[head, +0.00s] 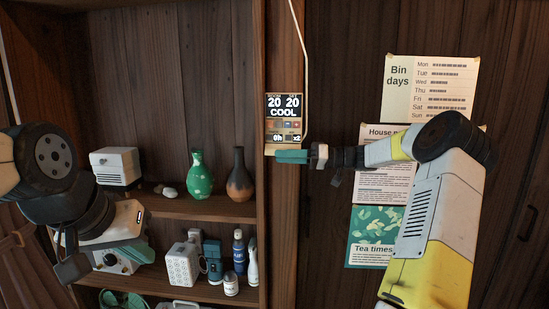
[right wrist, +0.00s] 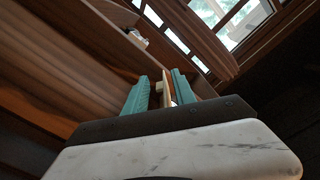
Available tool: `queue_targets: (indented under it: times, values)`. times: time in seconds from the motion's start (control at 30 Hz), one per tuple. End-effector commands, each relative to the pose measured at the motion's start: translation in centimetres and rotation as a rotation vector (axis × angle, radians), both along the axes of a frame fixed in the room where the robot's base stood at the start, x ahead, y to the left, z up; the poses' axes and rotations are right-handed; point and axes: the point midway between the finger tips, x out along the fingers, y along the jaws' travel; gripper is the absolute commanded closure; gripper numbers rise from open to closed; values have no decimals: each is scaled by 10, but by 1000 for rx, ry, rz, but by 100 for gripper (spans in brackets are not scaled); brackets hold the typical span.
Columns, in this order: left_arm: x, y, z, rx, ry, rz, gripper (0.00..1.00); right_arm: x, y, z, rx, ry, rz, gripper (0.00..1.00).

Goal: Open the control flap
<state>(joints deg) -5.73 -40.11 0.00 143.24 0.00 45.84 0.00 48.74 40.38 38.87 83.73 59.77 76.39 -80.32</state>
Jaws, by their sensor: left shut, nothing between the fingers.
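The control panel (head: 285,112) is on the wooden post in the middle of the head view. Its dark display reads 20, 20 and COOL, with small coloured marks below. A beige strip (head: 270,149) runs along its bottom; I cannot tell how far the flap stands open. My right gripper (head: 291,157) is at the panel's lower edge, its teal fingers pointing left. In the right wrist view its fingers (right wrist: 158,90) are apart, with a thin beige edge (right wrist: 167,90) between them, nearer the right finger. My left gripper (head: 140,252) is shut and empty before the shelves at left.
Shelves (head: 210,207) at left hold a green vase (head: 199,176), a brown vase (head: 239,178), a small white box (head: 116,166) and several bottles. A white cable (head: 304,55) runs above the panel. Paper posters (head: 428,88) hang on the wall behind my right arm.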

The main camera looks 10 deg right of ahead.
Motion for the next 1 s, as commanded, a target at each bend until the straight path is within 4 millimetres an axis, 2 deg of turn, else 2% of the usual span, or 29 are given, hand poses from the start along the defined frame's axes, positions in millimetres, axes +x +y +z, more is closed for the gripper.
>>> queue_targets:
  times: [0.23,0.5,0.7,1.0]
  values:
    - [0,0,0,0,0,0,100,-1,-7,1,0,-1,-1,68]
    - [0,0,0,0,0,0,100,-14,-50,0,0,0,-3,68]
    - [0,0,0,0,0,0,100,-20,-72,0,1,0,-2,68]
    - [0,0,0,0,0,0,100,-22,-75,0,1,0,1,68]
